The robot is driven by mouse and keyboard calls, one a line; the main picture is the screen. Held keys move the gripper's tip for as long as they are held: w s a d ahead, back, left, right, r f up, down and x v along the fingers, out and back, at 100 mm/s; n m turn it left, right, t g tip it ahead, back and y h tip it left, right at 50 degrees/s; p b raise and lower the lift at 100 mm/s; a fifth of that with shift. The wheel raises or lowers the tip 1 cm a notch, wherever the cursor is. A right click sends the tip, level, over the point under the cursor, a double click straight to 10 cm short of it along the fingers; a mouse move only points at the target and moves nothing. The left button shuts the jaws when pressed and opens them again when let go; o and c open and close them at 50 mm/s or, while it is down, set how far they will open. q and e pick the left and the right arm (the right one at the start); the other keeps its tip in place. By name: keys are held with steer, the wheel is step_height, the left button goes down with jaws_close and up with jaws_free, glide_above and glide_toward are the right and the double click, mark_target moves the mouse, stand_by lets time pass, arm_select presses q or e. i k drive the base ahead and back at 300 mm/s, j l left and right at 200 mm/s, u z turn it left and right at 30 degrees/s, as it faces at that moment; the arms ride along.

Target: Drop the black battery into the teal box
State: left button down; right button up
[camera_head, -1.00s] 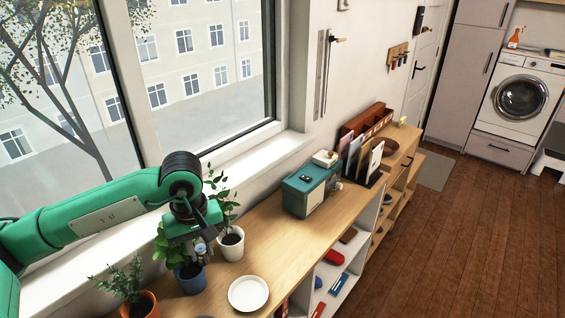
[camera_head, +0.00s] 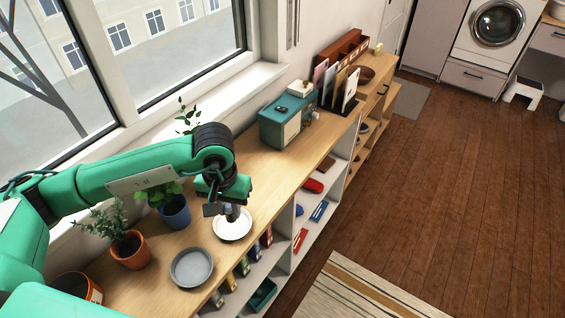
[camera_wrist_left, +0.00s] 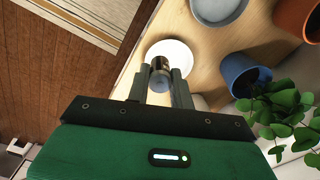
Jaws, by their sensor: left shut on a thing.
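My left gripper (camera_head: 232,212) is shut on a small dark cylinder with a metallic end, the black battery (camera_wrist_left: 160,64), and holds it above the white plate (camera_head: 219,236). The wrist view shows the battery between the two fingertips (camera_wrist_left: 161,76), in front of the plate (camera_wrist_left: 182,50). A small open teal box (camera_head: 263,294) sits on the low shelf under the counter. A larger teal case with a pale front (camera_head: 270,128) stands on the counter farther back. My right gripper is not in view.
Potted plants stand along the window side, including a blue pot (camera_head: 175,212) and an orange pot (camera_head: 130,250). A grey dish (camera_head: 191,268) lies near the counter's front edge. Shelves below hold several small items. The counter between plate and teal case is clear.

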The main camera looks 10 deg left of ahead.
mark_target(255, 299)
steer(key=i+j+u, duration=0.1)
steer(key=u, duration=0.65)
steer(key=i+l, duration=0.05)
steer(key=i, duration=0.05)
